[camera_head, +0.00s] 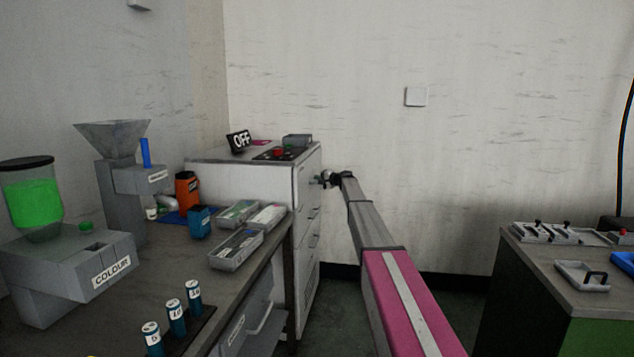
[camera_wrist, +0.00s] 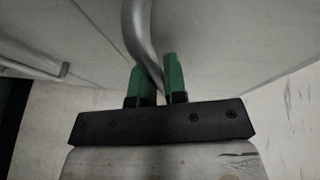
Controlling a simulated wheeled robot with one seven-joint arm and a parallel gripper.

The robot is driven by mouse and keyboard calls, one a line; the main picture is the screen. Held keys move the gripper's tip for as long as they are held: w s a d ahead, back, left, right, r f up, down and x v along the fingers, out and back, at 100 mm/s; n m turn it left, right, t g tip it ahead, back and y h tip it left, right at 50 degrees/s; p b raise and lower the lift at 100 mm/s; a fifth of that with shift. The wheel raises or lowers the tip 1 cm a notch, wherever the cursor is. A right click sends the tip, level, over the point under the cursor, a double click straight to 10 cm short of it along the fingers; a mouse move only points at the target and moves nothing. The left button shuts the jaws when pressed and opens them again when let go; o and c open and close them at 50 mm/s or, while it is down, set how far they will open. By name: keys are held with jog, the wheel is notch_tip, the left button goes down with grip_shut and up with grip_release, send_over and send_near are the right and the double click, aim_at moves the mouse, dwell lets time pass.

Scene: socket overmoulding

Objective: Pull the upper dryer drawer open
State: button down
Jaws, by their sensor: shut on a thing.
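The dryer (camera_head: 240,180) is a pale cabinet at the back of the room, with a column of drawers on its right-hand face. The upper drawer's handle (camera_wrist: 137,30) is a curved grey metal bar in the wrist view. My gripper (camera_wrist: 161,78), with green fingers, is shut on this bar. In the head view my gripper (camera_head: 324,180) is at the top of the drawer column, and it partly hides the handle. The upper drawer front looks about flush with the cabinet; a small gap cannot be told.
Lower drawer handles (camera_head: 314,213) sit below; another bar handle (camera_wrist: 40,70) shows at left in the wrist view. A workbench (camera_head: 110,312) is at left, another table (camera_head: 548,268) at right. Floor between them is clear.

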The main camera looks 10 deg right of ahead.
jog(key=s+d, duration=0.4)
jog(key=d, duration=0.9)
jog(key=s+d, duration=0.4)
jog(key=d, duration=0.9)
jog(key=shift+s+d, duration=0.3)
jog(key=shift+s, duration=0.05)
jog(key=c, duration=1.2)
grip_release()
jog(key=v, duration=1)
jog(key=shift+s+d+r, duration=0.1)
jog(key=shift+s+d, duration=0.15)
